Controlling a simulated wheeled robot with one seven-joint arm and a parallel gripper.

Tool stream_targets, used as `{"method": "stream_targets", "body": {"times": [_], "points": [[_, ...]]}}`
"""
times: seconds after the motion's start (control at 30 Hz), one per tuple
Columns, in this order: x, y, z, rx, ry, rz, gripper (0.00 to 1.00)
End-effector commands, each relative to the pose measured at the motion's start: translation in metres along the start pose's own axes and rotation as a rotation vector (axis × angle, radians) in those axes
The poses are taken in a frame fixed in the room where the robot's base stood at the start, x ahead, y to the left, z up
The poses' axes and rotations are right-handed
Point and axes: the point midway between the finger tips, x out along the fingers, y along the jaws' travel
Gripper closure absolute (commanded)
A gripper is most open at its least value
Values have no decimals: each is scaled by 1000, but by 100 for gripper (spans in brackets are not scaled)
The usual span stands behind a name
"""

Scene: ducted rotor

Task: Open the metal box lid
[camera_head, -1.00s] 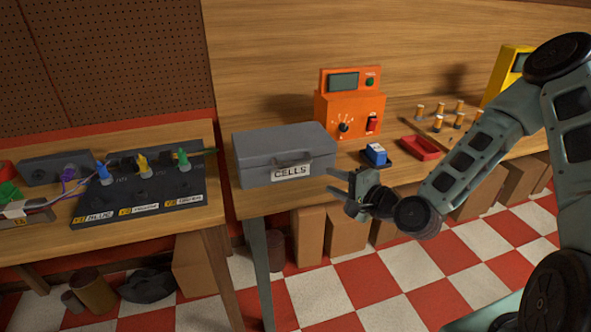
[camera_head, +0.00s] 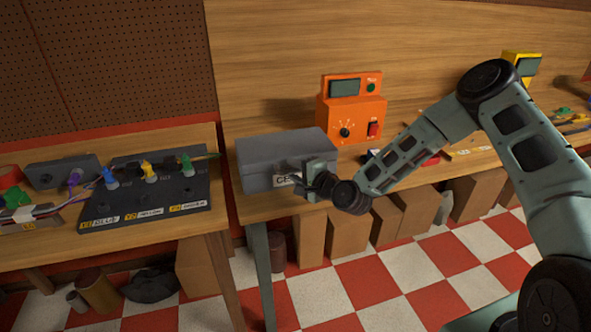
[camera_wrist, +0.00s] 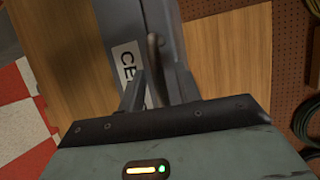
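The grey metal box (camera_head: 262,153) stands on the wooden bench with its lid shut. Its white label (camera_wrist: 127,62) shows in the wrist view, partly hidden by a finger; in the head view my gripper covers most of it. My gripper (camera_head: 296,172) is at the front of the box. In the wrist view my gripper (camera_wrist: 158,92) is open, with one finger on each side of the box's handle (camera_wrist: 154,56). There is a gap between the handle and the fingers. I cannot tell whether either finger touches the box front.
An orange device (camera_head: 350,112) stands right of the box against the wooden back panel. A dark connector board (camera_head: 150,190) with coloured plugs lies on the left bench. Cardboard boxes (camera_head: 348,232) stand under the bench. The bench in front of the box is narrow.

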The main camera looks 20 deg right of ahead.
Motion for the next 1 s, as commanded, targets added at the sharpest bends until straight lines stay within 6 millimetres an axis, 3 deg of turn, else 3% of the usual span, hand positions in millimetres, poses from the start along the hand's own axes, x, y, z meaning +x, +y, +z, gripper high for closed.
{"method": "stream_targets", "body": {"times": [0.23, 0.33, 0.37, 0.67, 1.0], "points": [[0, 0, 0, 0, 0, 0, 69], [0, 0, 0, 0, 1, 0, 97], [0, 0, 0, 0, 1, 0, 100], [0, -6, 0, 6, 1, 13, 100], [-2, -52, 0, 67, 2, 168, 100]]}}
